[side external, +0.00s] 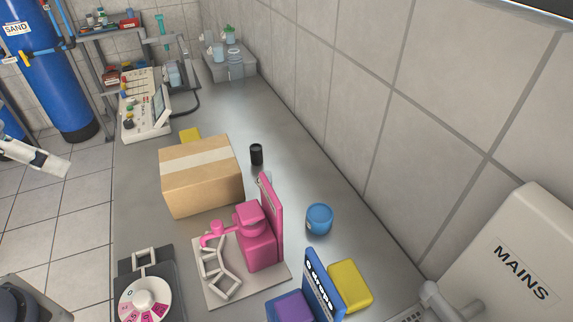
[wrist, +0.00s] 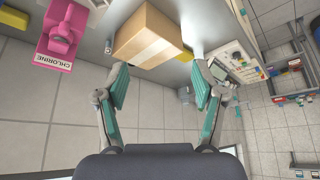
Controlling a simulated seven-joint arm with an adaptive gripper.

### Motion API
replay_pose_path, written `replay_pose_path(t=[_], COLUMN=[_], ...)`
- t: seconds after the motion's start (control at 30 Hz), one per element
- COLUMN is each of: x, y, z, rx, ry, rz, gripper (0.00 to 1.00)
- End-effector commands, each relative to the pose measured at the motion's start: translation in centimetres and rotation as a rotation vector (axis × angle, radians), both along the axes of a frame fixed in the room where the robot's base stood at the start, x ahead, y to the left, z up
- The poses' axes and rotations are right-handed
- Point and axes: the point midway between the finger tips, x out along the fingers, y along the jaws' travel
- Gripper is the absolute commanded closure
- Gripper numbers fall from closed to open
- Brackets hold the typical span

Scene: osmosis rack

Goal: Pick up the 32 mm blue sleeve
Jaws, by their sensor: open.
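A short round blue piece (side external: 320,218), which looks like the blue sleeve, stands on the grey bench between the pink stand and the wall in the side external view. Its size cannot be read. In the wrist view I cannot clearly make it out; only a bit of blue shows at the top edge. My gripper (wrist: 159,68) shows in the wrist view with its two teal-padded fingers wide apart. Nothing is between them. It is over the floor side of the bench, apart from the blue piece.
A cardboard box (side external: 201,175) stands mid-bench, with a black cylinder (side external: 256,154) beside it. A pink stand (side external: 258,240) is left of the blue piece. A blue panel (side external: 322,285) and yellow block (side external: 349,286) are in front. Bare bench lies behind the blue piece.

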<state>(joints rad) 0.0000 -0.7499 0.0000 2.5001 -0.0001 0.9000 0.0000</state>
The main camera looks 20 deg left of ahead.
Motion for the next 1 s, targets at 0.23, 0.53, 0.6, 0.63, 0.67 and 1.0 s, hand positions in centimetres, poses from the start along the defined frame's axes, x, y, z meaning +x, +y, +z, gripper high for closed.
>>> replay_pose_path(t=[0.23, 0.53, 0.6, 0.63, 0.67, 1.0], x=[0.0, 0.0, -0.2, -0.3, -0.3, 7.8], y=[0.0, 0.0, 0.0, 0.1, 0.1, -1.6], z=[0.0, 0.0, -0.1, -0.1, 0.1, 10.5], rx=[0.000, 0.013, 0.042, 0.062, 0.086, 0.507], ry=[0.000, 0.000, 0.009, 0.015, 0.016, 0.007], rz=[0.000, -0.024, -0.079, -0.114, -0.154, -0.872], gripper=[0.07, 0.07, 0.07, 0.07, 0.07, 0.07])
